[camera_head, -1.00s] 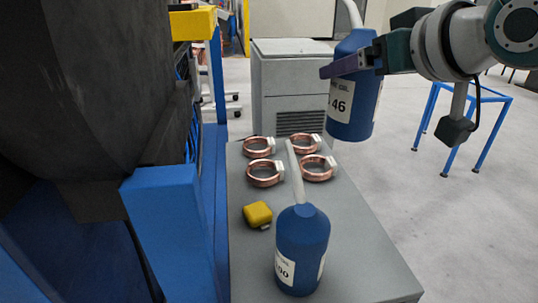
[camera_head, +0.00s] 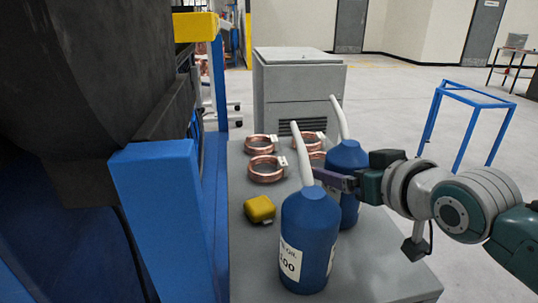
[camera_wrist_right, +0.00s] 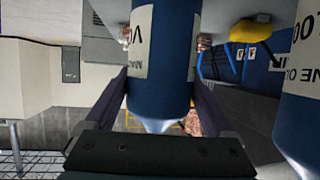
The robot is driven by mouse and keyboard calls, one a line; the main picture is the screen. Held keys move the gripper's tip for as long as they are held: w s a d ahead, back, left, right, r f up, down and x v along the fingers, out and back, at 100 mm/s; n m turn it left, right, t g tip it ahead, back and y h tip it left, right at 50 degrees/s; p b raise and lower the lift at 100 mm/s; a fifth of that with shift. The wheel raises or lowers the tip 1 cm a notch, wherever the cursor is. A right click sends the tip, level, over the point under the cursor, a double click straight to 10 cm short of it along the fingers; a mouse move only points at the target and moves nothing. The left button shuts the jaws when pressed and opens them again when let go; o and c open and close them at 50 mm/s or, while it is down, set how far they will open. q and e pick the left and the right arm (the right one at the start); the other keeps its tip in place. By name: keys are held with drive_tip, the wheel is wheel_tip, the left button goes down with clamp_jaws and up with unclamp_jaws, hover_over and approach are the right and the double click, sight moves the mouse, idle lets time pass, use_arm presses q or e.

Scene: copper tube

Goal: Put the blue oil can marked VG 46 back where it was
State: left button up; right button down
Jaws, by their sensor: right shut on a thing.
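The blue oil can marked VG 46 (camera_head: 349,157) has a pale spout and is upright at the right side of the grey table top (camera_head: 375,265). The other blue can, marked 100 (camera_head: 309,225), stands in front and hides part of it. I cannot tell whether the held can's base touches the table. My right gripper (camera_head: 337,181) comes in from the right and is shut on the VG 46 can. In the right wrist view the can (camera_wrist_right: 160,60) sits between both fingers, its label partly visible. My left gripper is not in view.
Several copper rings (camera_head: 266,169) lie at the back of the table, partly behind the cans. A yellow block (camera_head: 259,209) lies left of the 100 can. A grey cabinet (camera_head: 290,85) stands behind. A blue frame post (camera_head: 165,215) rises at left. The table's front right is clear.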

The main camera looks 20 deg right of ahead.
drive_tip(key=shift+f, duration=0.1)
unclamp_jaws()
drive_tip(key=shift+s+r, duration=0.25)
drive_tip(key=shift+r, duration=0.05)
drive_tip(key=p+v, duration=0.3)
drive_tip(key=v, duration=0.8)
drive_tip(key=shift+s, duration=0.15)
